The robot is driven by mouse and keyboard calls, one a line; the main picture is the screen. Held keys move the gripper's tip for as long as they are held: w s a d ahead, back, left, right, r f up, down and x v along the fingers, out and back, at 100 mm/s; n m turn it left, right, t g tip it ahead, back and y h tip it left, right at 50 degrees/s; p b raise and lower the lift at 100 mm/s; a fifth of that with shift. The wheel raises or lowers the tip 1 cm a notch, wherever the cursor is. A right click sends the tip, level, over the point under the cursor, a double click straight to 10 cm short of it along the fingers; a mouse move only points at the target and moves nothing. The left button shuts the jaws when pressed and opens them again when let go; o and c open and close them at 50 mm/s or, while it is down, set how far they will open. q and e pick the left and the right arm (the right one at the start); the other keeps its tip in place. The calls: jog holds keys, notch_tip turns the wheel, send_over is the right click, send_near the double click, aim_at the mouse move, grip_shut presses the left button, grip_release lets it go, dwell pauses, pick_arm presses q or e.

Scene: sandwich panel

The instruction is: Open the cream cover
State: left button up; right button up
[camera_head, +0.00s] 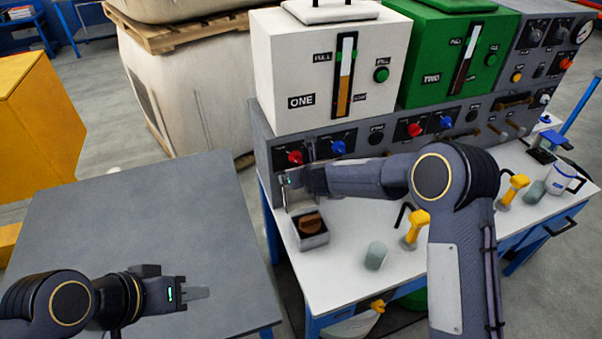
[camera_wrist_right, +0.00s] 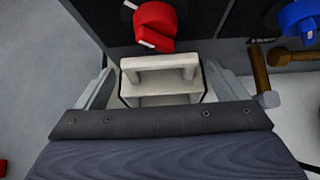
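A small cream cover (camera_wrist_right: 160,98) with a raised bar handle shows in the right wrist view, on the grey panel below a red knob. My right gripper (camera_wrist_right: 160,80) is open, with one finger on each side of the cover. A narrow gap seems to show on both sides. In the head view my right gripper (camera_head: 287,184) is at the panel's lower left, and the cover is mostly hidden there. My left gripper (camera_head: 197,293) is over the grey table at the lower left, seen side-on, so its opening does not show.
An open tray (camera_head: 312,241) with a brown piece stands below the right gripper. Red knob (camera_head: 295,157) and blue knob (camera_head: 338,147) sit close above. A grey-green cup (camera_head: 376,256) and yellow-handled tool (camera_head: 417,222) stand on the white bench. The grey table (camera_head: 150,215) is clear.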

jog(key=shift+r, duration=0.15)
jog(key=b+v, duration=0.1)
jog(key=v, duration=0.6)
jog(key=shift+s+r, duration=0.2)
jog(key=shift+s, duration=0.15)
jog(key=shift+d, duration=0.15)
